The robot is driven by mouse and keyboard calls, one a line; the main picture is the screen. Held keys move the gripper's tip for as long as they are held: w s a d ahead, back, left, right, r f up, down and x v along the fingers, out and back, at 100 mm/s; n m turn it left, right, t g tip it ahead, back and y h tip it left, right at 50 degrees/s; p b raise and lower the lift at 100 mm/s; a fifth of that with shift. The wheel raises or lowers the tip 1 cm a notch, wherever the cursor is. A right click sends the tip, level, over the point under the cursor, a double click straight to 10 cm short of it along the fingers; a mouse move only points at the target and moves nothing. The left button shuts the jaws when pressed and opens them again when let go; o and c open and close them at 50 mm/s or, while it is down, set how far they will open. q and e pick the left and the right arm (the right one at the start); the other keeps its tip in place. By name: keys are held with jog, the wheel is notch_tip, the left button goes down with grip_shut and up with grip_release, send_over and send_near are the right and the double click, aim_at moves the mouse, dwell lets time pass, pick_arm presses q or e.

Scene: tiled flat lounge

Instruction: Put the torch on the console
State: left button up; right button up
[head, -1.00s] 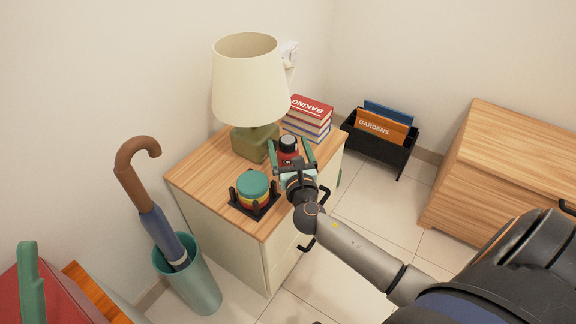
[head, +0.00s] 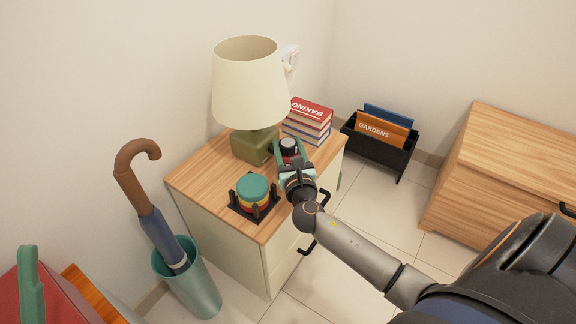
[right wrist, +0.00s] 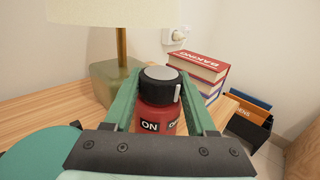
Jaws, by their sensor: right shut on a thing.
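The torch (head: 288,145) is red with a black and grey cap. It stands upright at the wooden-topped drawer cabinet (head: 205,177), between the lamp and the books. My right gripper (head: 290,154) is shut on it, with a green finger on each side. In the right wrist view the torch (right wrist: 158,118) shows "ON" lettering between the fingers (right wrist: 160,100); its lower part is hidden. I cannot tell whether its base touches the top. Another wooden cabinet (head: 520,145) stands at the right with a bare top. I cannot tell which one is the console. My left gripper is not in view.
A magazine rack (head: 378,150) stands behind. An umbrella stand (head: 190,285) is at the left. Tiled floor lies between the cabinets.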

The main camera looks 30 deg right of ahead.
grip_shut()
jog(key=shift+r, duration=0.1)
dwell(0.3)
